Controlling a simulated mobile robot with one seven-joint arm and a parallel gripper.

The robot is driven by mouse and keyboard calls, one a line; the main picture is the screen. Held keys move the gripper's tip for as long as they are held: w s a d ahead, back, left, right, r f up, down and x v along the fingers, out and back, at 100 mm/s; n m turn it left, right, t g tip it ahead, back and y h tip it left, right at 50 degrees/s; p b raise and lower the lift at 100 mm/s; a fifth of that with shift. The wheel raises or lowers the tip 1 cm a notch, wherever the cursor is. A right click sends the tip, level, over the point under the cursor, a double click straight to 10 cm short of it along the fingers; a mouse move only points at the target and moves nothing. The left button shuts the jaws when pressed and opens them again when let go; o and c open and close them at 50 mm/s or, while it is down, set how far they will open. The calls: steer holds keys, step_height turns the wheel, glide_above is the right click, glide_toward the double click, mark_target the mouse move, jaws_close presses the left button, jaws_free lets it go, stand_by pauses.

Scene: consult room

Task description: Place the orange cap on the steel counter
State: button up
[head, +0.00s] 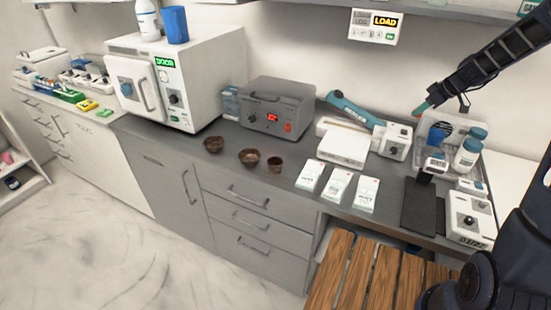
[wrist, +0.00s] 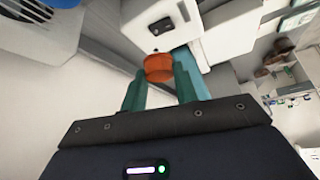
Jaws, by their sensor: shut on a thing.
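The orange cap (wrist: 159,68) shows in the wrist view between the teal fingertips of my gripper (wrist: 160,82), which is shut on it. In the head view my gripper (head: 422,107) is at the upper right, raised above the back of the grey counter, near the wire rack; the cap cannot be made out there. The grey steel counter (head: 290,162) runs along the wall, with a bare stretch around the small brown bowls.
Three brown bowls (head: 249,157) sit near the front edge. A white autoclave (head: 180,80) stands left; a slatted wooden surface (head: 370,272) is in front.

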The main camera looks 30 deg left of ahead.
steer(key=s+a+n+g, duration=0.2)
steer(key=s+a+n, duration=0.25)
steer(key=a, duration=0.55)
steer(key=s+a+n+g, duration=0.25)
steer(key=s+a, duration=0.25)
steer(key=a, duration=0.6)
step_height(320, 180, up, 2)
steer(key=n+g+h, duration=0.1)
steer(key=n+g, duration=0.1)
steer(key=n, duration=0.4)
glide_above(297, 157)
steer(key=w+d, duration=0.1)
steer(key=f, duration=1.9)
steer(key=shift+w+d+f, duration=0.15)
steer(key=shift+w+d, duration=0.05)
steer(key=shift+f, duration=0.15)
steer(key=o, duration=0.9)
steer(key=shift+o, duration=0.2)
steer(key=v, duration=1.2)
steer(key=shift+a+r, duration=0.2)
